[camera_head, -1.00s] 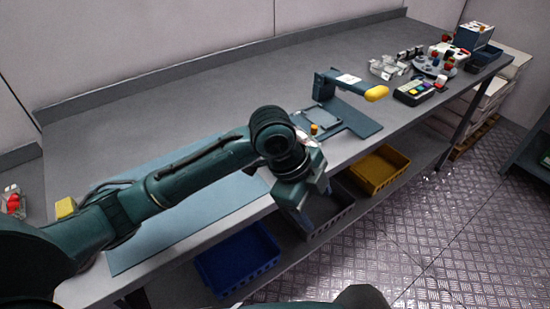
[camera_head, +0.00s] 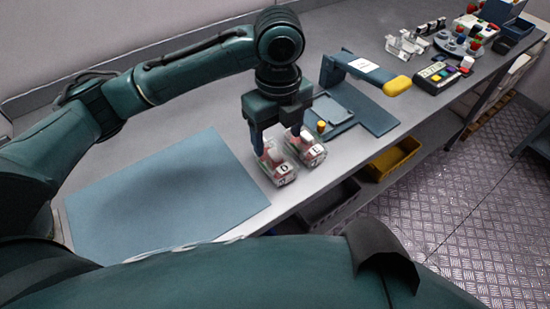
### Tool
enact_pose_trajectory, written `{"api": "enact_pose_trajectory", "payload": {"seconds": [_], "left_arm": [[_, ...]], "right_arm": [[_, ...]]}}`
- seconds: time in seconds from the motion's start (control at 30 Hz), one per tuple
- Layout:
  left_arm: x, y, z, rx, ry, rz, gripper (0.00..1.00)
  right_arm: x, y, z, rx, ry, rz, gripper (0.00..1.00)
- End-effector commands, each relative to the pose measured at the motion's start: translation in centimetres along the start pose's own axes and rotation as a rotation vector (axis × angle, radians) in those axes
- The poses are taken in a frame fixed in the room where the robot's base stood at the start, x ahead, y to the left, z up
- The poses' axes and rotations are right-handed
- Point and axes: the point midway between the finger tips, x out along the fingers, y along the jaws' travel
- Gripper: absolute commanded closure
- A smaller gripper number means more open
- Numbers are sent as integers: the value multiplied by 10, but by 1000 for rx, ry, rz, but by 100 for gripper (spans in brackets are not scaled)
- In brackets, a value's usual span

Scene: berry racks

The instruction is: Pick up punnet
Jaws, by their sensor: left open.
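Two small clear punnets with red contents stand side by side on the grey bench. The nearer punnet (camera_head: 284,174) has a white label that reads D. The other punnet (camera_head: 313,153) is just behind it to the right, with a label too small to read surely. My left gripper (camera_head: 277,148) points down over the two punnets with its jaws open. One finger is at the upper left of the D punnet and the other is near the gap between the punnets. I cannot tell whether either finger touches. My right gripper is not in view.
A blue-grey mat (camera_head: 165,195) lies left of the punnets. A press-like station with a yellow handle (camera_head: 397,85) stands to the right, with a keypad (camera_head: 436,77) and other devices beyond. A yellow crate (camera_head: 393,158) and a dark crate (camera_head: 330,203) sit below the bench.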

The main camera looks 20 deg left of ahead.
Motion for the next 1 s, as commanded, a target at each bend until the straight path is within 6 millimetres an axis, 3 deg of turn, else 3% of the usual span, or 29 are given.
{"api": "enact_pose_trajectory", "payload": {"seconds": [0.13,0.43,0.7,1.0], "left_arm": [[27,0,0,-2,1,2,34],[52,-1,4,-4,0,2,34],[89,-4,10,-1,-1,1,34],[94,-4,10,0,0,-2,34]], "right_arm": [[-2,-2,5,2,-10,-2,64],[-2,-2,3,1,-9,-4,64],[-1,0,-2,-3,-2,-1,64],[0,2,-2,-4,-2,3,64]]}}
